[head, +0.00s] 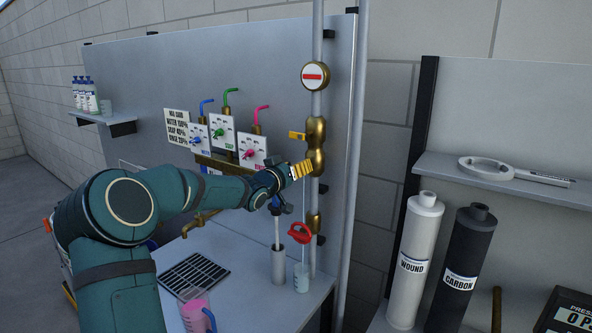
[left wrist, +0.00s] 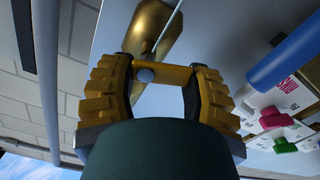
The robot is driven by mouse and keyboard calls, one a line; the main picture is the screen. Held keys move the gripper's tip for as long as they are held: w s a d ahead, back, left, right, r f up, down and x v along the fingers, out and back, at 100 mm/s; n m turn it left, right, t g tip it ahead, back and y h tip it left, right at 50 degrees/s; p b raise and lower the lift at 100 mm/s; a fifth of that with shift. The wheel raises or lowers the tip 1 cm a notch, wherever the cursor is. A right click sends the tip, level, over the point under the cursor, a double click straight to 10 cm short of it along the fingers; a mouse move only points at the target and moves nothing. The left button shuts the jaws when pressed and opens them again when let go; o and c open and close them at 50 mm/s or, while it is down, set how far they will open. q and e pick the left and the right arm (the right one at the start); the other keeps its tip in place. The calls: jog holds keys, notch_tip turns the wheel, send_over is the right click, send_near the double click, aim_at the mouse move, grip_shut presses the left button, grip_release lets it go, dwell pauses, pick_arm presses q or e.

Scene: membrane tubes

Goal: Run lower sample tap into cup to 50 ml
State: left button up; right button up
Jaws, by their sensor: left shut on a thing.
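Brass fittings (head: 317,132) sit on the upright pipe, with a yellow lever (head: 297,135) on the upper one. My left gripper (head: 304,169) is at the brass body just below that lever. In the left wrist view, its yellow fingers (left wrist: 165,95) are closed around a yellow bar-like lever (left wrist: 168,77) in front of a brass body (left wrist: 155,25). A thin pale line, perhaps a stream, runs down from near the gripper towards a small clear cup (head: 302,279). The cup stands on the bench under the pipe. Its fill level is too small to read.
A red handle-like piece (head: 300,232) hangs close above the cup. A grey cylinder (head: 278,266) stands left of the cup. A drain grille (head: 194,273) and pink jug (head: 197,315) are further left. Filter cartridges (head: 414,260) stand at the right.

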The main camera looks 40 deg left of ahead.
pick_arm(q)
jog(key=shift+d+r+m+b, duration=0.1)
jog(key=shift+m+b, duration=0.2)
jog(key=shift+m, duration=0.7)
jog(key=shift+d+r+m+b, duration=0.1)
jog(key=shift+m+b, duration=0.2)
jog(key=shift+m, duration=0.7)
jog(key=shift+a, duration=0.1)
jog(key=o, duration=1.2)
jog(key=shift+s, duration=0.1)
jog(key=s+d, duration=0.1)
jog(key=s, duration=1)
jog(key=shift+s+d, duration=0.2)
jog(key=shift+s, duration=0.2)
